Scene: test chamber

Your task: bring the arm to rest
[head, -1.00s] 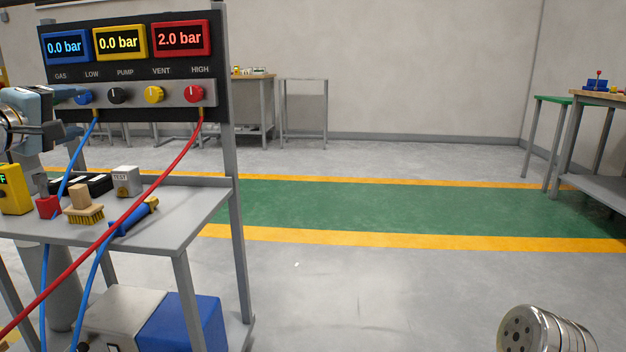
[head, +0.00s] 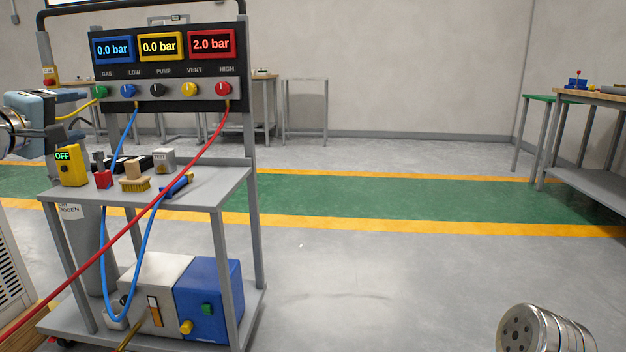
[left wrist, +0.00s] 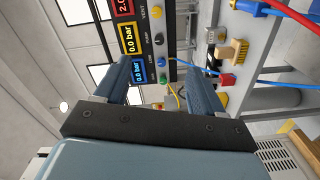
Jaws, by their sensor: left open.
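My left gripper (head: 80,117) is at the left edge of the head view, open, in front of the left end of the gauge panel (head: 165,66). Its jaws look empty. In the left wrist view the two blue-grey fingers (left wrist: 162,78) stand apart, with the panel and its knobs showing between and beyond them. I cannot tell the exact gap to the panel, but no contact shows. A round metal end (head: 545,330), likely part of my right arm, shows at the bottom right; no right gripper shows.
The grey cart (head: 225,187) carries a yellow meter (head: 71,166), a brush (head: 134,184) and other small items. A red hose (head: 130,219) and a blue hose (head: 149,246) hang in front. Open floor (head: 400,285) lies right of the cart.

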